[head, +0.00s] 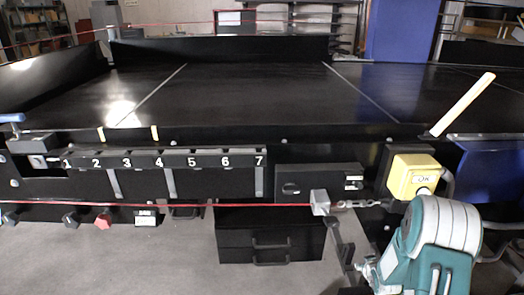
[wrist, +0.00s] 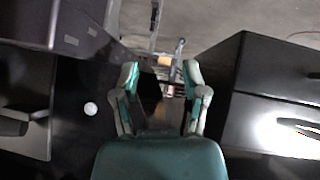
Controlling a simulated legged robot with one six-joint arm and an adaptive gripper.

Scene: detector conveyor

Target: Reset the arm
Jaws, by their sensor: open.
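My gripper (wrist: 160,78) is in the wrist view, with its two teal and grey fingers apart and nothing between them. It points into a dark gap between black cabinets. In the head view, my teal and white arm is at the lower right, in front of the black conveyor (head: 240,95) and below the yellow button box (head: 412,175). The fingertips cannot be made out clearly in the head view.
A numbered strip (head: 190,161), marked 1 to 7, runs along the conveyor's front. A pale wooden handle (head: 464,104) sticks up at the right. A red cord (head: 245,205) crosses the front. Black drawers (head: 270,240) stand below; grey floor (head: 110,265) is clear at left.

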